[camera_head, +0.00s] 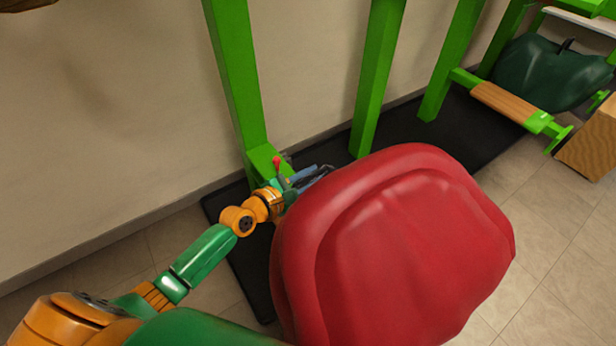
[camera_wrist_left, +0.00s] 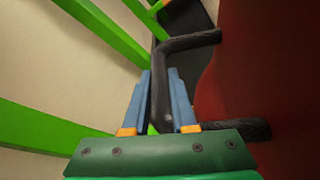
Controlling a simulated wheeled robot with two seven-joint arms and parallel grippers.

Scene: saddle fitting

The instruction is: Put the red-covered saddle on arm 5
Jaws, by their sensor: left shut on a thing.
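The red-covered saddle (camera_head: 420,250) fills the lower middle and right of the head view, off the floor. My left gripper (camera_head: 312,174) is at its far left edge. In the left wrist view the saddle's red side (camera_wrist_left: 265,70) is at the right. A dark U-shaped handle (camera_wrist_left: 190,43) joins that side. My left gripper's blue fingers (camera_wrist_left: 162,100) are shut on the handle's long bar. A green rack arm (camera_head: 265,158) with a red knob (camera_head: 276,161) is just beyond the gripper. No arm number is readable. My right gripper is not in view.
Green posts (camera_head: 375,75) stand along the wall on a black mat (camera_head: 410,125). A dark green saddle (camera_head: 545,75) hangs at the upper right, near a wood-topped rack arm (camera_head: 505,103). A wooden box (camera_head: 590,145) stands at the right edge. Tiled floor (camera_head: 560,240) at the right is clear.

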